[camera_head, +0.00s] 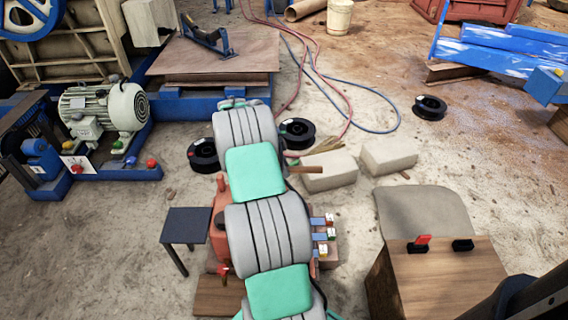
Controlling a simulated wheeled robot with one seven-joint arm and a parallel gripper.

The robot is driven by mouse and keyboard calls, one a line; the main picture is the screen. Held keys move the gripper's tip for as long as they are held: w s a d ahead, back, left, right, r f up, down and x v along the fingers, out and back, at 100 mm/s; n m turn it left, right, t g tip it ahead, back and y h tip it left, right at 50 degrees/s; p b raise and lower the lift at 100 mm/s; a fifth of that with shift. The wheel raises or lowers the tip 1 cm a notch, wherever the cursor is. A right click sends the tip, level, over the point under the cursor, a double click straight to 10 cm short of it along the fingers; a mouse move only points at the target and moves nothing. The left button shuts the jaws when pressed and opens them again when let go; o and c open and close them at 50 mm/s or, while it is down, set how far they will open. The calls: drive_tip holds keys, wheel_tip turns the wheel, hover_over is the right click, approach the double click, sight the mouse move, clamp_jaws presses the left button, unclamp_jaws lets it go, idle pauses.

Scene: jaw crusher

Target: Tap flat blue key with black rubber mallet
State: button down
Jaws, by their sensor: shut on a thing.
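My grey and teal arm runs up the middle of the view and hides whatever lies beneath it. My gripper does not show; its jaws and anything in them are hidden. A brown stick (305,170) pokes out to the right of my arm; it could be a mallet handle, but no black rubber head shows. Several small flat blue pieces with coloured ends, such as this blue piece (319,237), sit on the right side of a red box (218,201) that my arm partly covers. I cannot tell whether one is the flat blue key.
A wooden box (440,285) with small red and black items stands at lower right. Pale blocks (388,155) and black reels (430,107) lie on the dirt floor. A small dark stool (186,225) stands left of my arm. A motor (103,106) is at left. Hoses cross the back.

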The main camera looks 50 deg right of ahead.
drive_tip(key=shift+r+p, duration=1.85)
drive_tip(key=shift+p, duration=0.3)
drive_tip(key=shift+f, duration=0.1)
